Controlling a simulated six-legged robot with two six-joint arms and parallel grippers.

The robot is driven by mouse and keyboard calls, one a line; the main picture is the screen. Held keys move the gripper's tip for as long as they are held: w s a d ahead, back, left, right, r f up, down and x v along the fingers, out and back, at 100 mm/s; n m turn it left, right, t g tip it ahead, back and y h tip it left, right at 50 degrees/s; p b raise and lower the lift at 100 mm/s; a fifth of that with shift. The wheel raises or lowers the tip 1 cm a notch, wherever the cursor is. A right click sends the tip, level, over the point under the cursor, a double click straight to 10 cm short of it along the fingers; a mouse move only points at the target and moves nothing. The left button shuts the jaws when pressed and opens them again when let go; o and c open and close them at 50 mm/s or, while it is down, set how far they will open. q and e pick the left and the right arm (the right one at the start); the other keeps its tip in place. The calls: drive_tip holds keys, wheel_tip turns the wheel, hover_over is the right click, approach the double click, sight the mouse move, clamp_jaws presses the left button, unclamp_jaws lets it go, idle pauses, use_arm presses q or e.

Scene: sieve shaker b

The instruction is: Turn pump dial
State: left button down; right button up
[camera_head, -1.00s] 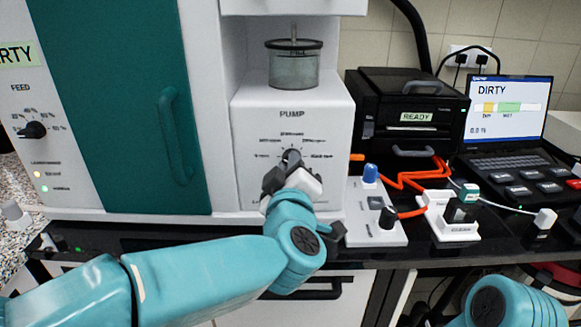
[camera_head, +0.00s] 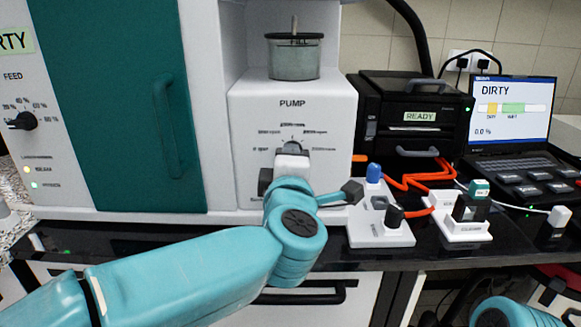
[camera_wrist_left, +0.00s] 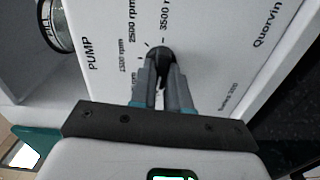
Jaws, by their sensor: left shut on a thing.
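The white pump box (camera_head: 246,120) stands at the centre, with "PUMP" and rpm marks printed around its dial. In the left wrist view the black pump dial (camera_wrist_left: 160,54) sits between the fingers of my left gripper (camera_wrist_left: 160,68), which is shut on it. The dial's pointer direction is mostly hidden by the fingers. In the head view my left gripper (camera_head: 290,160) is at the dial and my wrist hides most of it. My right gripper is not visible; only part of my right arm shows at the bottom right.
A glass container (camera_head: 294,60) stands on top of the pump box. To the right are a switch panel (camera_head: 385,236), a black printer (camera_head: 410,90) reading "READY", a laptop (camera_head: 512,105) reading "DIRTY" and orange cables. A feed dial (camera_head: 24,121) is at the left.

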use_arm(q)
drive_tip(key=shift+n, duration=0.6)
drive_tip(key=c, duration=1.1)
unclamp_jaws()
drive_tip(key=shift+s, duration=0.1)
